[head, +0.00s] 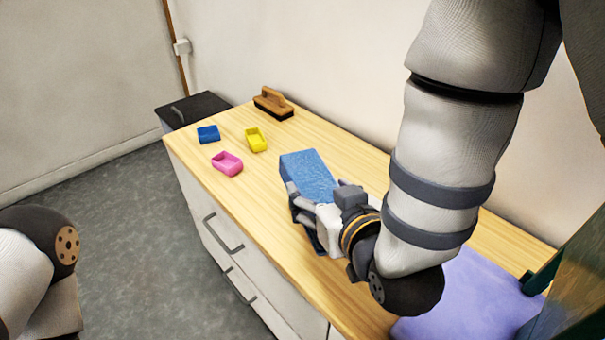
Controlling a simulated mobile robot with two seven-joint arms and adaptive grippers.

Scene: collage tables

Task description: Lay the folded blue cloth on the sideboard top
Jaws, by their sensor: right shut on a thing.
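The folded blue cloth (309,172) is a thick blue block shape over the middle of the sideboard top (215,185), which is light wood. My right gripper (305,207) is shut on the near end of the cloth, with its fingers around it. I cannot tell whether the cloth touches the wood or is held just above it. The gripper and wrist hide part of the cloth's near end. Part of my left arm shows at the lower left, but its gripper is out of view.
Blue (208,134), yellow (255,139) and pink (227,163) small trays sit at the left of the top. A wooden brush (273,103) stands at the back edge. A purple cloth (470,295) lies at the right. Bare wood lies between the trays and the blue cloth.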

